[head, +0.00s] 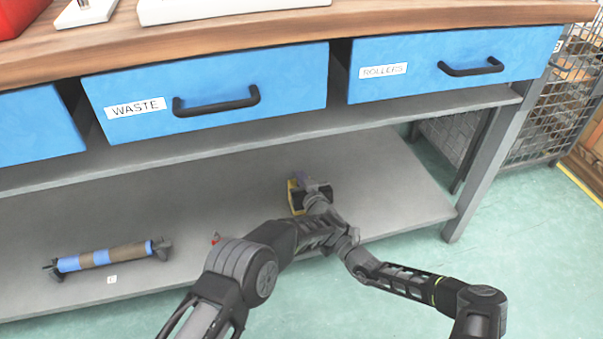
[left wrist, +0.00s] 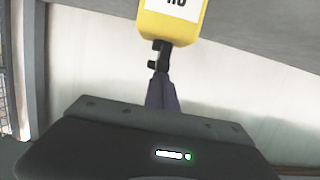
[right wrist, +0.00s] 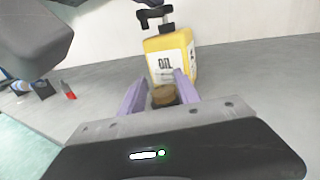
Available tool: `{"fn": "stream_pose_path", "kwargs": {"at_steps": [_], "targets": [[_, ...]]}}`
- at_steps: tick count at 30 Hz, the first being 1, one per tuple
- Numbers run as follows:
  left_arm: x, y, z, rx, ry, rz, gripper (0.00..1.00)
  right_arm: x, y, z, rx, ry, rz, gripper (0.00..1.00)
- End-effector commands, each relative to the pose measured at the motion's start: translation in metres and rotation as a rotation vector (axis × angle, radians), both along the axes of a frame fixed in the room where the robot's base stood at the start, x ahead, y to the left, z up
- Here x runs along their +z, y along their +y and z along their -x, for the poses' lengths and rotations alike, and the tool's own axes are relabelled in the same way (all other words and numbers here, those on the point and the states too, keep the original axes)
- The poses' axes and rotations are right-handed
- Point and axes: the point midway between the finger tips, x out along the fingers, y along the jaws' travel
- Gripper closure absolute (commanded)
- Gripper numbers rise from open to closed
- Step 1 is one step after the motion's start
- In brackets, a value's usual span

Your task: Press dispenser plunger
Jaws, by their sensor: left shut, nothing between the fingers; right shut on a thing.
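The dispenser is a yellow bottle labelled OIL with a black plunger head and spout. It stands upright on the lower shelf in the right wrist view (right wrist: 172,58), and shows partly hidden behind my arm in the head view (head: 293,198). In the left wrist view the bottle (left wrist: 175,22) is upside down at the top, its black plunger (left wrist: 158,56) toward me. My left gripper (left wrist: 162,80) is shut and empty, its purple fingertips close to the plunger head; contact is unclear.
A blue and brown roller on dark stands (head: 110,256) lies on the lower shelf (head: 385,190) to the left. A small red item (right wrist: 67,89) stands beyond. Blue drawers (head: 215,85) labelled WASTE and ROLLERS overhang the shelf.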

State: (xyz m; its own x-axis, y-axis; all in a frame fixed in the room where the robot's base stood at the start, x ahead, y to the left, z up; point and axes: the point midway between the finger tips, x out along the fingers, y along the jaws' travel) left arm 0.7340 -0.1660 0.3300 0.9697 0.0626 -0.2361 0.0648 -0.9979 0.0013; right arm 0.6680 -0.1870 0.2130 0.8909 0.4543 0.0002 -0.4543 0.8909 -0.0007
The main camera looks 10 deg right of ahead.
Motion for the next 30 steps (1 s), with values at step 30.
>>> {"fn": "stream_pose_path", "kwargs": {"at_steps": [30], "targets": [[0.061,-0.006,0.082,-0.002,0.0,0.0,1.0,0.0,0.0,0.0,0.0,0.0,0.0,1.0]]}}
